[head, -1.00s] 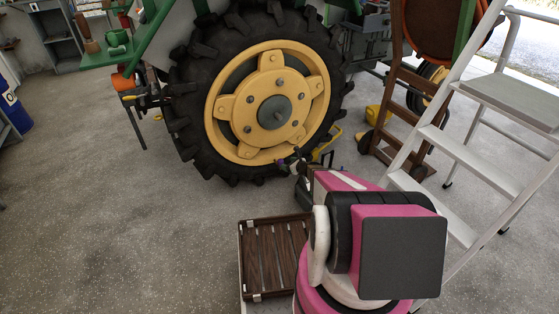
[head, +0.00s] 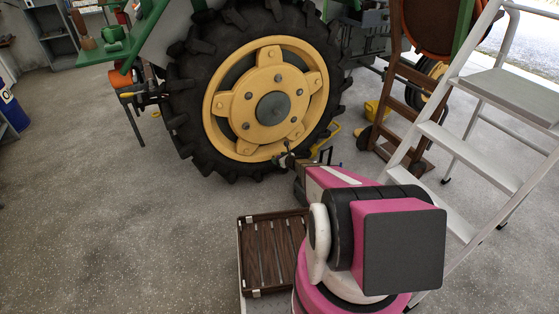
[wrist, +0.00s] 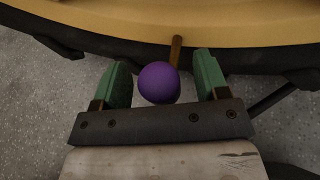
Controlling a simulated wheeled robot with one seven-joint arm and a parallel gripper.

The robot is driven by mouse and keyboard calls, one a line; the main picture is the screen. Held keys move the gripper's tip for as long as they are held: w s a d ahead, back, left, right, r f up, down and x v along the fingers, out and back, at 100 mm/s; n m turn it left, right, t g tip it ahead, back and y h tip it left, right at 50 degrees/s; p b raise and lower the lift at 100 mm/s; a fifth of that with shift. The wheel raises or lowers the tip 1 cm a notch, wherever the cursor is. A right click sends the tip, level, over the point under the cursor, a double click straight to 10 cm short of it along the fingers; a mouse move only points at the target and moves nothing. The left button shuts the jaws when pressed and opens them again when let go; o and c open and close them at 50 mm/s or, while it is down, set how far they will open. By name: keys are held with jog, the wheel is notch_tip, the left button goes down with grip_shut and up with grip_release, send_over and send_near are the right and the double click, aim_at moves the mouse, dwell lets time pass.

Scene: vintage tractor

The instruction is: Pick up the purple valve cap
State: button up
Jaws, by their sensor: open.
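The purple valve cap (wrist: 158,82) shows in the wrist view as a round ball in front of a short brown stem (wrist: 175,50) at the yellow wheel rim. My gripper (wrist: 162,84) is open, with one green finger on each side of the cap. A gap shows between the cap and each finger. In the head view my gripper (head: 290,158) is small and sits at the lower edge of the tractor wheel (head: 268,95). I cannot make out the cap in the head view.
A slatted wooden tray (head: 243,262) is beside my base. A white stepladder (head: 465,155) stands on the right, near a wooden hand truck (head: 388,110). A yellow object (head: 371,110) lies behind the wheel.

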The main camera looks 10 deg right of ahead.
jog(key=shift+x, duration=0.75)
jog(key=c, duration=1)
jog(key=shift+s+r, duration=0.1)
